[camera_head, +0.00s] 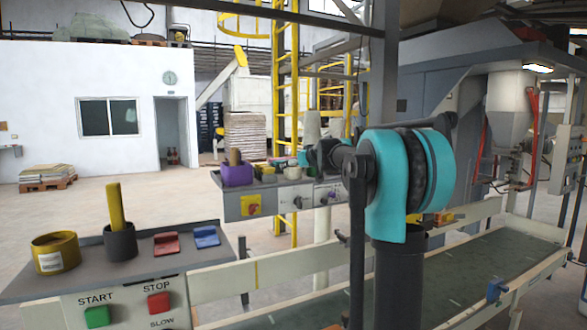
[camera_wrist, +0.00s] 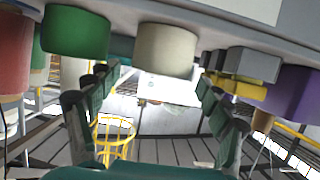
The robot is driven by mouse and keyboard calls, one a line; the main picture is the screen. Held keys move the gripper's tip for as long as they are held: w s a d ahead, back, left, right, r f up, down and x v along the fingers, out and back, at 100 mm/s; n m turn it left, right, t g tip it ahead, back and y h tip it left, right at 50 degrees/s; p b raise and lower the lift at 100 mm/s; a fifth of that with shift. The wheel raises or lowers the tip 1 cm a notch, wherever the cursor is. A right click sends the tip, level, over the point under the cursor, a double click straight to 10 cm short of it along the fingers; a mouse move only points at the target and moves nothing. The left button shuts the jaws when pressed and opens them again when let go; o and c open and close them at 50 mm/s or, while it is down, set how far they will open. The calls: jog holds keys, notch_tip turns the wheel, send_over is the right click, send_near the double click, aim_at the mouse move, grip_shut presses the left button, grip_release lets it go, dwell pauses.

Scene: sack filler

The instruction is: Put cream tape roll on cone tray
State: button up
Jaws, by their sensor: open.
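The cream tape roll (camera_wrist: 167,50) is in the upper middle of the wrist view, ahead of my gripper (camera_wrist: 157,78) and roughly between its fingers in the picture. That view looks upside down, with the shelf across its top. My gripper is open with nothing between its fingers; I cannot tell how far the roll is. In the head view, a small cream roll (camera_head: 288,171) sits on the far shelf (camera_head: 262,206), with my gripper (camera_head: 314,155) just right of it, partly hidden by my arm. I cannot make out the cone tray for certain.
A green roll (camera_wrist: 75,33) stands beside the cream roll, with a yellow block (camera_wrist: 236,86), a grey box (camera_wrist: 255,63) and a purple bin (camera_wrist: 296,96) on the other side. A nearer panel (camera_head: 190,278) holds a yellow roll (camera_head: 55,253) and a dark cup (camera_head: 120,242).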

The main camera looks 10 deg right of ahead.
jog(key=v, duration=0.9)
jog(key=shift+s, duration=0.15)
jog(key=shift+d, duration=0.1)
